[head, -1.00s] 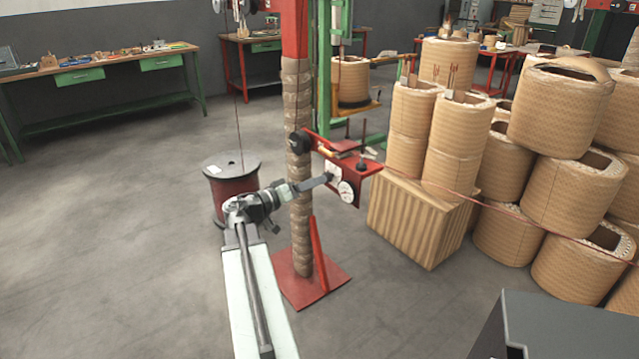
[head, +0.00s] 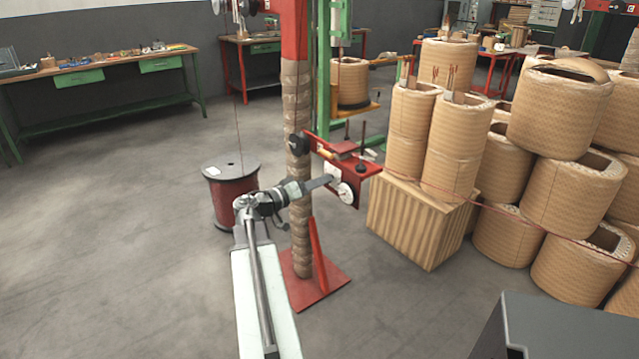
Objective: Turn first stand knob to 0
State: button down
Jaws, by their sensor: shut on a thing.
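The first stand is a wrapped post (head: 299,220) on a red base plate (head: 318,290), with a red bracket (head: 368,189) at mid-height. Two white dials are on the bracket's front. The lower right dial (head: 346,192) is in clear view. The other dial (head: 330,172), at its upper left, is partly covered by my gripper (head: 326,180). My gripper reaches in from the left, past the post, and its tip is at this dial. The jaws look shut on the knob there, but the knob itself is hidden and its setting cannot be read.
A dark red wire spool (head: 233,200) stands left of the post. A wooden crate (head: 415,220) with wrapped coils (head: 455,150) is to the right, and a grey box (head: 560,330) is at the lower right. The floor on the left is clear.

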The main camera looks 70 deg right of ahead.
jog(key=shift+n, duration=4.8)
jog(key=c, duration=1.1)
grip_release()
jog(key=shift+o, duration=0.2)
jog(key=v, duration=0.8)
